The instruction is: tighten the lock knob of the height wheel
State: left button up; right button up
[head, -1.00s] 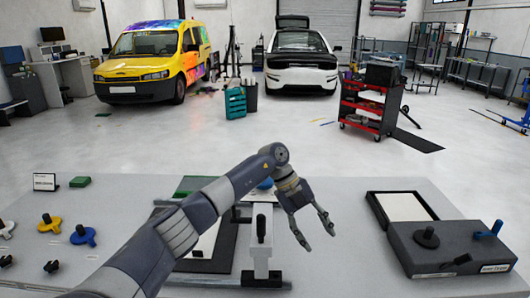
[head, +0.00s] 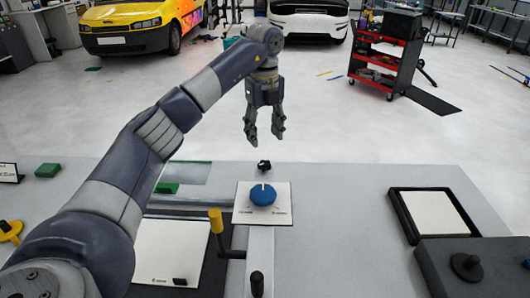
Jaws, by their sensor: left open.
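A blue round wheel (head: 263,195) with a white pointer line sits on a white plate (head: 244,214) with small print at the middle of the bench. A small black lobed knob (head: 264,166) stands just behind the plate; it looks like the lock knob. My left gripper (head: 264,142) points down with its fingers apart and nothing between them. In the picture it is just above the black knob, apart from it; its exact height over the bench is hard to judge. My right gripper is not in view.
A yellow-handled crank (head: 216,222) and an upright black handle (head: 257,285) stand in front of the plate. A white panel (head: 175,250) lies to the left. A black-framed tray (head: 434,215) and a dark box (head: 480,262) are at right. The bench right of the plate is clear.

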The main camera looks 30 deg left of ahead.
pick_arm(q)
jog(key=p, duration=0.2)
send_over(264, 163)
jog(key=f, duration=0.4)
jog(key=shift+s+d+f, duration=0.15)
jog(key=shift+s+f, duration=0.05)
jog(key=shift+s, duration=0.05)
jog(key=f, duration=0.4)
jog(key=shift+w+p, duration=0.3)
jog(key=shift+p, duration=0.05)
jog(key=shift+f, duration=0.5)
jog(key=c, duration=1.1)
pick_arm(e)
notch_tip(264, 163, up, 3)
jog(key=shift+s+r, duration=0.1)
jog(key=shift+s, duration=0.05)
